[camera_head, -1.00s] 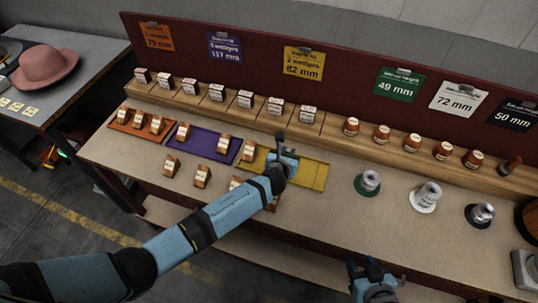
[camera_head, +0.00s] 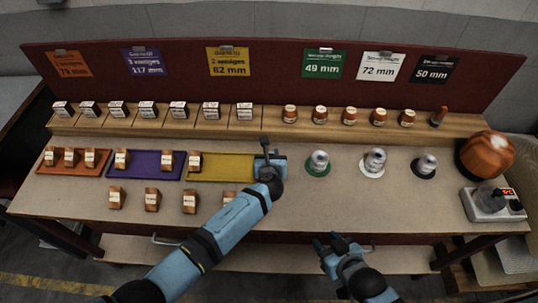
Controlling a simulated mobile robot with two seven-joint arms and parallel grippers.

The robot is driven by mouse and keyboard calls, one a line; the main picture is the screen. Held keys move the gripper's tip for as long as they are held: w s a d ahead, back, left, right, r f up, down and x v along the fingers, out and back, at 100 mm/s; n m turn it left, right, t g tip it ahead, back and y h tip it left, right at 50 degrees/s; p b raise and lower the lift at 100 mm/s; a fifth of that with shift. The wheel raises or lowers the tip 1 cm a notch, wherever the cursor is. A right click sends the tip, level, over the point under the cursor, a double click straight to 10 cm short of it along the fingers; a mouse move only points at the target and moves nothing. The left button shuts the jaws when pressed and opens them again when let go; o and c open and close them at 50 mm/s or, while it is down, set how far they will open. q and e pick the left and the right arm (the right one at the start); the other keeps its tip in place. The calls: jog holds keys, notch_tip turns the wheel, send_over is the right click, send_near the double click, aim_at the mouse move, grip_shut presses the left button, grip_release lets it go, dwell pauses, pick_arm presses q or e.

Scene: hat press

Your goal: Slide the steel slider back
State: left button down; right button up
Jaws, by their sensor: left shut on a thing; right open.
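My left gripper (camera_head: 269,164) is shut at the right end of the yellow tray (camera_head: 226,170). What it holds is hidden by its jaws, and I cannot make out the steel slider for certain. One wooden wedge (camera_head: 195,162) stands at the tray's left end, apart from the gripper. The middle of the tray is bare. My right gripper (camera_head: 328,244) is open and empty near the table's front edge, well away from the tray.
A purple tray (camera_head: 143,166) and an orange tray (camera_head: 60,171) with wedges lie left. Several loose wedges (camera_head: 152,200) stand in front. Metal pieces on round bases, such as the green base (camera_head: 317,172), stand right. A scale-like device (camera_head: 489,211) is at the far right.

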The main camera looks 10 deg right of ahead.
pick_arm(q)
jog(key=c, duration=1.3)
grip_release()
jog(key=shift+s+d, duration=0.1)
jog(key=shift+d, duration=0.1)
jog(key=o, duration=0.3)
jog(key=shift+d, duration=0.1)
jog(key=shift+s+a+r, duration=0.2)
jog(key=shift+s+r, duration=0.05)
jog(key=shift+s, duration=0.25)
jog(key=p+v, duration=0.1)
jog(key=v, duration=1.1)
jog(key=shift+s+r, duration=0.2)
jog(key=shift+s, duration=0.1)
jog(key=shift+f, duration=0.1)
